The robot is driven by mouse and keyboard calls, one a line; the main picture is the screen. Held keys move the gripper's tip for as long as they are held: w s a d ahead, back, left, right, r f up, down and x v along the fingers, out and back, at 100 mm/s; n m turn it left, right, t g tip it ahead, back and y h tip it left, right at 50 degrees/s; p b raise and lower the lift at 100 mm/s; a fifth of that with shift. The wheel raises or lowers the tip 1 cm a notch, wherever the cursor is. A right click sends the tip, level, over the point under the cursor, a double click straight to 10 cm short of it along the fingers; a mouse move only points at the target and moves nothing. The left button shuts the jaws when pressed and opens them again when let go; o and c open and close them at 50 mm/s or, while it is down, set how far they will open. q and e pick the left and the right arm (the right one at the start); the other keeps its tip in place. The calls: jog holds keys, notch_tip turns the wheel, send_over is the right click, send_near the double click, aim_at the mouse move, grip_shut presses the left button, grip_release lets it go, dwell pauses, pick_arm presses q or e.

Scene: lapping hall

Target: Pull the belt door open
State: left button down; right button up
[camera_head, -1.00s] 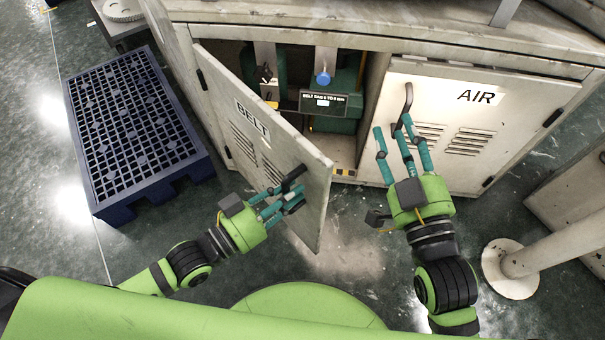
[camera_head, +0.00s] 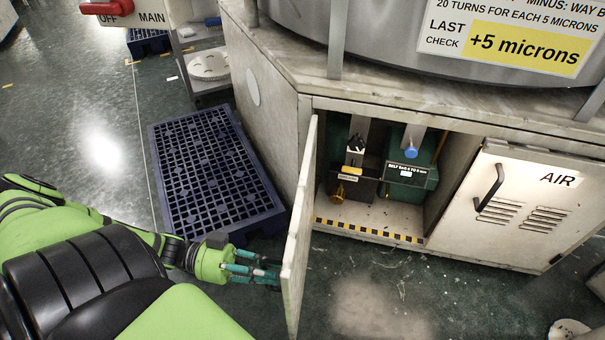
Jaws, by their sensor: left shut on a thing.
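The belt door (camera_head: 299,230) stands swung wide out from the cabinet, seen almost edge-on. Its labelled outer face is turned away to the left and its label is hidden. My left gripper (camera_head: 262,270) is on the outer side of the door, near its free end. It is shut on the door's handle, which is mostly hidden by the fingers. The open compartment (camera_head: 372,216) shows green machinery, a blue knob (camera_head: 411,153) and a small dark label plate (camera_head: 408,174). My right gripper is not in view.
The air door (camera_head: 520,215) is closed, with its black handle (camera_head: 488,187) free. A blue pallet (camera_head: 212,172) lies on the floor left of the belt door, close to my left arm. The floor before the compartment (camera_head: 375,290) is clear.

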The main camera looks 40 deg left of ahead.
pick_arm(q)
jog(key=w+a+v, duration=0.1)
jog(key=w+v, duration=0.1)
jog(key=v, duration=0.9)
jog(key=shift+s+a+b, duration=0.15)
jog(key=shift+a+b, duration=0.05)
jog(key=shift+b, duration=0.1)
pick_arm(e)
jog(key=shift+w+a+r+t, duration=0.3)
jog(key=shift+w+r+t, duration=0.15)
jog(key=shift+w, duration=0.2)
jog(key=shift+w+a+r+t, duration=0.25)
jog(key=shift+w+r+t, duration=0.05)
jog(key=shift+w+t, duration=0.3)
pick_arm(q)
jog(key=shift+f, duration=0.15)
jog(key=c, duration=1)
grip_release()
jog(key=shift+c, duration=0.2)
jog(key=v, duration=0.7)
jog(key=shift+a, duration=0.25)
